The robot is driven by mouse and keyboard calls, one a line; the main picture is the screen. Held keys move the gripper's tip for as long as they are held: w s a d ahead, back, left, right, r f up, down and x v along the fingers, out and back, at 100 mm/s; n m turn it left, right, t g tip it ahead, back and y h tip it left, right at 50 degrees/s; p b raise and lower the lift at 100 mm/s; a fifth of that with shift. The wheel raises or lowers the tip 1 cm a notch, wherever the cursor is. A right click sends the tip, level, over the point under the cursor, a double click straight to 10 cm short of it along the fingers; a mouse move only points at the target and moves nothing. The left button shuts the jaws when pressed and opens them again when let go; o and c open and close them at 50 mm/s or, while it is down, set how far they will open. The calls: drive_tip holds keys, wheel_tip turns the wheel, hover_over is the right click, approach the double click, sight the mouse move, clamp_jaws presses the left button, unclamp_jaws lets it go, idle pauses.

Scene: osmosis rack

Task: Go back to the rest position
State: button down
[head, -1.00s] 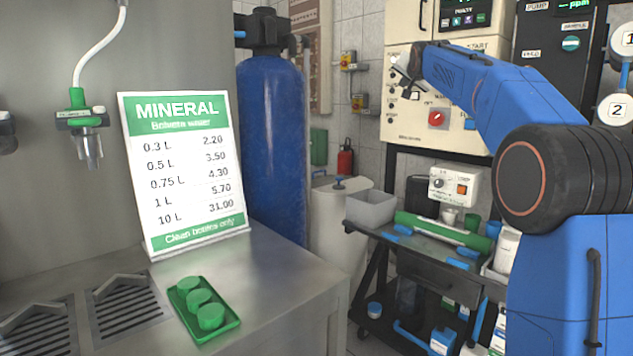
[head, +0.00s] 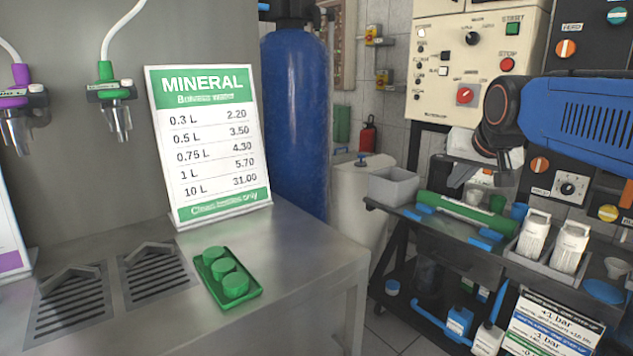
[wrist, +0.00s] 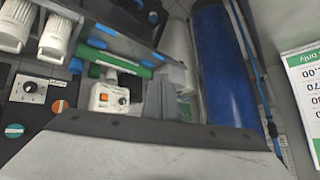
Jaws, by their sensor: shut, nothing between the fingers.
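My gripper (head: 458,178) hangs from the arm's dark wrist joint at the right of the head view, in front of the white control panel's lower edge and above the cart.
A black cart (head: 450,255) holds a grey bin (head: 395,187), a green tube (head: 465,213) and white filter bottles (head: 570,245). A blue tank (head: 295,120) stands behind the steel counter (head: 310,245). The counter bears green caps on a tray (head: 250,298) and a price sign (head: 210,145).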

drive_tip(key=s+a+f+n+g, duration=0.2)
drive_tip(key=s+f+n+g, duration=0.1)
drive_tip(key=s+f, duration=2.1)
drive_tip(key=s+g, duration=0.1)
drive_tip(key=s, duration=0.2)
drive_tip(key=shift+f, duration=0.4)
